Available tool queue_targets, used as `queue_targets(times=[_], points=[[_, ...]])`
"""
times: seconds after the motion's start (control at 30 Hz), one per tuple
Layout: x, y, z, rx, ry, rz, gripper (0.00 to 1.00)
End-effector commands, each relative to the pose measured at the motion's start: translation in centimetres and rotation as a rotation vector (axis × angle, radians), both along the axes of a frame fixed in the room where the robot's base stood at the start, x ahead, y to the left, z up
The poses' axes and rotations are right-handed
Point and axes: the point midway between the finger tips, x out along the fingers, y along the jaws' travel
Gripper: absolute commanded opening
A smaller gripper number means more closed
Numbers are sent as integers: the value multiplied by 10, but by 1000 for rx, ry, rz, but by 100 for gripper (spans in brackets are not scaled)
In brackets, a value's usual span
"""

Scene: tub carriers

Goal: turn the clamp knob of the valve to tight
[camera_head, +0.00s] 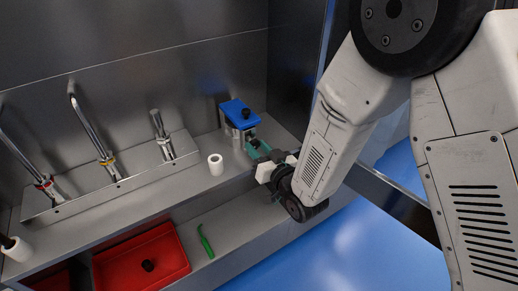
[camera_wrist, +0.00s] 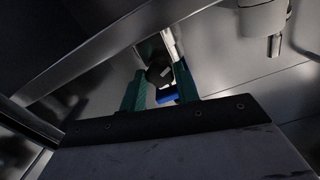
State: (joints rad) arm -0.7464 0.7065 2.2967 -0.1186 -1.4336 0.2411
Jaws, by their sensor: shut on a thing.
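The valve (camera_head: 238,122) stands on the shelf towards the right in the head view, with a blue top and a metal body. A black round knob sits on the blue top. In the wrist view, a dark round clamp knob (camera_wrist: 157,74) with a pale mark lies between the green fingers, with a bit of blue beside it. My gripper (camera_head: 256,147) reaches the front of the valve and is shut on this knob; it also shows in the wrist view (camera_wrist: 161,77). The fingers partly hide the knob, and I cannot read its setting from the mark.
A white cylinder (camera_head: 216,164) stands left of my gripper. Several bent metal pipes rise from a steel block (camera_head: 120,180) farther left. A red tray (camera_head: 183,262) and a green tool (camera_head: 205,241) lie on the lower ledge. A steel wall (camera_head: 170,75) stands close behind.

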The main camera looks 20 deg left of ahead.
Motion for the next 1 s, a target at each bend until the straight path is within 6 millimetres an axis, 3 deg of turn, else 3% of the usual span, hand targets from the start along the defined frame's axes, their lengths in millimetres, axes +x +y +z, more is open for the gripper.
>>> queue_targets(times=[1.0], points=[[-1,0,-1,560,660,1,8]])
